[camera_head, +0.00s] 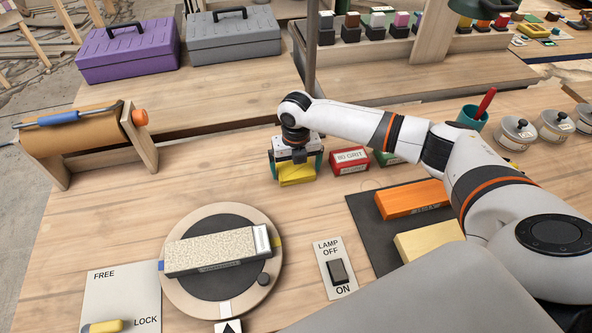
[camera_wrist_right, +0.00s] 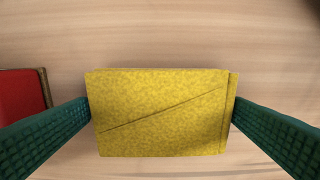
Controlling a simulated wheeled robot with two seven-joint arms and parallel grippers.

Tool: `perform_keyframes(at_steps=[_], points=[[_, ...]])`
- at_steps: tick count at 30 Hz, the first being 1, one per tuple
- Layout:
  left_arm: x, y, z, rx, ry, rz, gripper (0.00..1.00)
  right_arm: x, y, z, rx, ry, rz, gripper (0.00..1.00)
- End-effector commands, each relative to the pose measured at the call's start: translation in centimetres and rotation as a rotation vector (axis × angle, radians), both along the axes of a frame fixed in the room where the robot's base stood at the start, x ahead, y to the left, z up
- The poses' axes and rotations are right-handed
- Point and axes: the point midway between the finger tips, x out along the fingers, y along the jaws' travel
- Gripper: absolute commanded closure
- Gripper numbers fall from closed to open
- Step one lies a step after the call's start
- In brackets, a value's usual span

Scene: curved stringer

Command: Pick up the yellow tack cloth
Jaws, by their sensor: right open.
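The yellow tack cloth (camera_head: 297,175) lies on the wooden bench, left of the red grit box. In the right wrist view the folded yellow cloth (camera_wrist_right: 160,112) fills the middle, with a diagonal fold line across it. My right gripper (camera_head: 296,166) is right over the cloth, pointing down. Its two green fingers are apart, one on each side of the cloth; in the right wrist view the gap between the fingers (camera_wrist_right: 163,125) holds the cloth. Whether the fingers touch its edges is hard to tell. My left gripper is not in view.
A red grit box (camera_head: 349,161) stands just right of the cloth, with a green box (camera_head: 385,158) beyond it. A turntable (camera_head: 221,290) with a stone block is at front left. Bare bench lies left of the cloth. A paper roll holder (camera_head: 90,135) stands farther left.

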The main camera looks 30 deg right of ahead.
Motion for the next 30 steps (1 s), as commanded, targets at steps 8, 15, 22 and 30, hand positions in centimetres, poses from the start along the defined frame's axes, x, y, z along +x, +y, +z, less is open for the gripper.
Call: perform_keyframes(at_steps=[8, 15, 22, 30], points=[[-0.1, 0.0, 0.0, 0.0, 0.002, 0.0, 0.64, 0.0, 0.0, 0.0, 0.0, 0.0, 0.0, 0.2], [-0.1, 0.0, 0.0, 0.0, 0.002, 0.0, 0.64, 0.0, 0.0, 0.1, 0.0, -0.001, 0.0, 0.32], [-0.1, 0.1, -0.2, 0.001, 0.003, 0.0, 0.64, 0.2, -0.1, 1.8, 0.001, -0.005, -0.001, 0.32], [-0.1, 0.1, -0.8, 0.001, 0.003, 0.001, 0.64, 0.1, 0.0, 7.2, 0.001, -0.005, -0.001, 0.32]])
